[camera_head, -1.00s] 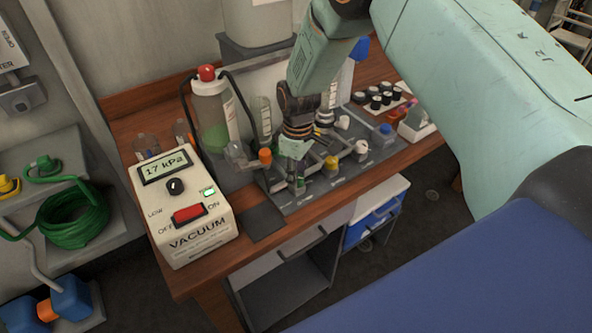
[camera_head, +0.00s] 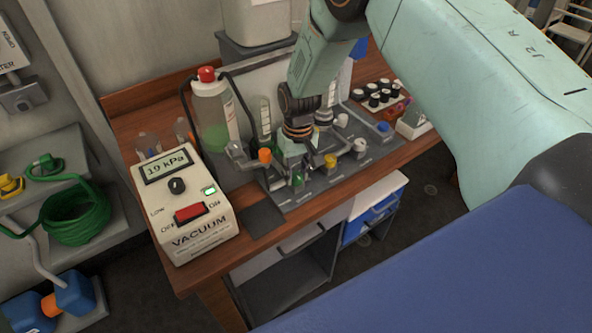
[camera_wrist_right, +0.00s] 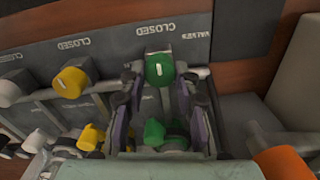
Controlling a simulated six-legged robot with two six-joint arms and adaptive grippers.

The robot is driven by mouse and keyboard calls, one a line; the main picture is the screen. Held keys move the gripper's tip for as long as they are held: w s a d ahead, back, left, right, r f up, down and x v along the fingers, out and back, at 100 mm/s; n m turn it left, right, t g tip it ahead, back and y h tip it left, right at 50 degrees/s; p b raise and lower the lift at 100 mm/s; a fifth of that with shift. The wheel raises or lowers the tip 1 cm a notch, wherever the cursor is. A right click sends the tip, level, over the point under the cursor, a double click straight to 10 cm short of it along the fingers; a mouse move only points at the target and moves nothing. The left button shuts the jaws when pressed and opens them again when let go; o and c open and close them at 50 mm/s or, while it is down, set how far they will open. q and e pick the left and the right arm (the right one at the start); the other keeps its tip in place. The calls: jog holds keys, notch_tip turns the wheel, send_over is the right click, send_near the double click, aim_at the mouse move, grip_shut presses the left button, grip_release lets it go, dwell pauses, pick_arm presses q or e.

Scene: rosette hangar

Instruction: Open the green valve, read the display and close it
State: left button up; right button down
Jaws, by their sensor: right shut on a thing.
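The green valve knob (camera_wrist_right: 160,70) sits between the two fingers of my right gripper (camera_wrist_right: 158,98) in the right wrist view. The gripper is shut on it. A white line on the knob points up and down in that view, towards an upside-down "CLOSED" label (camera_wrist_right: 170,28). In the head view, my right gripper (camera_head: 296,170) reaches down over the valve panel (camera_head: 310,193), largely hiding the green valve (camera_head: 298,181). The display (camera_head: 166,165) on the white vacuum box (camera_head: 190,205) reads 19 kPa. My left gripper is not in view.
A yellow valve (camera_head: 331,161) and a white valve (camera_head: 360,146) stand close to the right of my gripper. An orange-capped part (camera_head: 265,156) and a red-capped bottle (camera_head: 212,115) stand to its left. A dark pad (camera_head: 262,219) lies bare in front.

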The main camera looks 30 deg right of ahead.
aim_at(298, 175)
jog(key=shift+s+f, duration=0.15)
jog(key=shift+s, duration=0.15)
jog(key=c, duration=1.3)
grip_release()
jog(key=o, duration=0.3)
jog(key=shift+w, duration=0.1)
jog(key=shift+w+r, duration=0.1)
jog(key=shift+r, duration=0.1)
jog(key=shift+r, duration=0.3)
notch_tip(298, 175, up, 11)
jog(key=shift+d+r, duration=0.1)
jog(key=shift+d, duration=0.05)
